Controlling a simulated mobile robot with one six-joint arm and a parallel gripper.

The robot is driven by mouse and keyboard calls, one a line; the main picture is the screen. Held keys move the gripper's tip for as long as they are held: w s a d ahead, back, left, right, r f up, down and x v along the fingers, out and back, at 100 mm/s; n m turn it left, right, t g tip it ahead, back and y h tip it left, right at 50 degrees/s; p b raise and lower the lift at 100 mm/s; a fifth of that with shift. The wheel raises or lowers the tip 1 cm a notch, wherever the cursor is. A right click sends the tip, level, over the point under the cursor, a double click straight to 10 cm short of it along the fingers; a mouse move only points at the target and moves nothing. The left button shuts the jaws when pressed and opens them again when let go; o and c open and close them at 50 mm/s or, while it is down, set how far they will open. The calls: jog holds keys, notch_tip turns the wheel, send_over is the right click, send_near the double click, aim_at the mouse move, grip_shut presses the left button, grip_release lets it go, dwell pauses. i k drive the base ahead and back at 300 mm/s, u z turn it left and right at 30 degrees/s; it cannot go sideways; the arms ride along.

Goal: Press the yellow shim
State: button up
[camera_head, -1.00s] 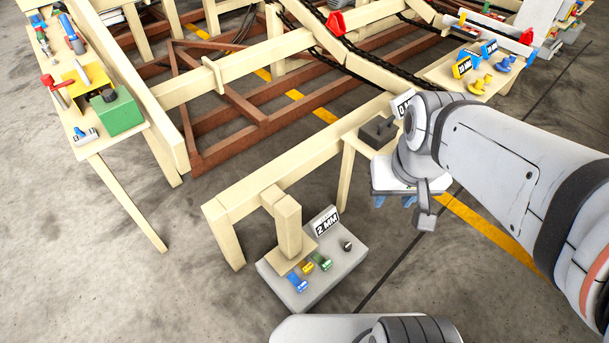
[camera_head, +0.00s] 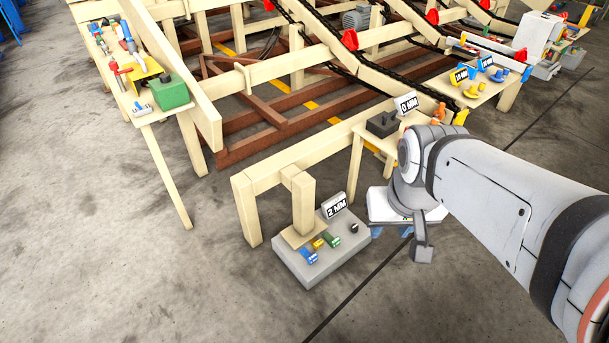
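The small yellow shim (camera_head: 319,244) lies on a grey block (camera_head: 300,270) on the floor, between a blue shim (camera_head: 309,257) and a green shim (camera_head: 331,240). A wooden post (camera_head: 304,205) stands on a wooden plate just behind them. My gripper (camera_head: 391,232) is right of the block, apart from the shims. Its two blue fingertips show with a gap between them, and nothing is seen in it.
A wooden beam (camera_head: 310,150) runs above the block. A small table with a "0 MM" sign (camera_head: 408,104) stands behind my gripper. A left table holds a green box (camera_head: 170,92) and tools. The floor in front is clear.

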aim_at(317, 244)
jog(key=u, duration=0.2)
jog(key=i, duration=0.5)
jog(key=u, duration=2.05)
jog(key=k, duration=0.8)
jog(key=z, duration=1.4)
jog(key=i, duration=0.5)
jog(key=z, duration=0.05)
